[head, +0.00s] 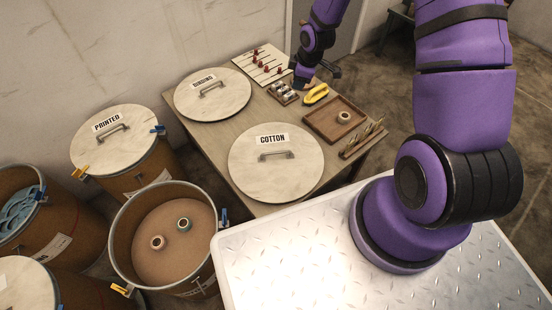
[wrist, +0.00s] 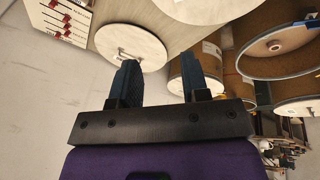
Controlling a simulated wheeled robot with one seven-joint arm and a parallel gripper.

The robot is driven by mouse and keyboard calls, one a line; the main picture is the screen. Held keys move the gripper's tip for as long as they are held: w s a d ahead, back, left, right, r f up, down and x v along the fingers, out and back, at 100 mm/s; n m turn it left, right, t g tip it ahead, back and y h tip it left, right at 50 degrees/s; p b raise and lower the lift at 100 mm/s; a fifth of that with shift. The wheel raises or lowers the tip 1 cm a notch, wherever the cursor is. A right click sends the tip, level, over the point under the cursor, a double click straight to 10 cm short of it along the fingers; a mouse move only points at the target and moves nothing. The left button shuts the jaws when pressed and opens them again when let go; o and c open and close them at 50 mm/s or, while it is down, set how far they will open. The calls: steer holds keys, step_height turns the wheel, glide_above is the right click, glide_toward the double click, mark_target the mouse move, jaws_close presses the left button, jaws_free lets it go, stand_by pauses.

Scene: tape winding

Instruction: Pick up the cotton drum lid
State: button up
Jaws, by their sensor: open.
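The cotton drum lid (head: 275,175) is a round pale disc labelled COTTON with a grey handle. It lies flat on the wooden table, towards its near side in the head view. My gripper (head: 300,82) is at the far side of the table, beyond and apart from this lid, near a small tray of spools. In the wrist view my gripper (wrist: 160,62) is open, with nothing between its two fingers. A handled pale lid (wrist: 132,40) shows past the left finger there, and another lid is cut by the top edge; their labels are not readable.
The BINDING lid (head: 213,97) lies on the table (head: 222,142). An open drum (head: 163,235) with two spools inside stands beside it, near the PRINTED drum lid (head: 112,139). A brown tray (head: 325,126), yellow tool (head: 316,94) and peg rack (head: 362,138) lie right of the lids.

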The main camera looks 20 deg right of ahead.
step_height(320, 180, down, 11)
steer(key=s+a+n+y, duration=0.1)
steer(key=a+n, duration=0.1)
steer(key=n+y, duration=0.1)
steer(key=y, duration=0.1)
glide_toward(276, 153)
steer(key=x, duration=1)
steer(key=shift+w+f, duration=0.2)
steer(key=shift+f, duration=0.15)
steer(key=shift+c, duration=0.4)
jaws_close()
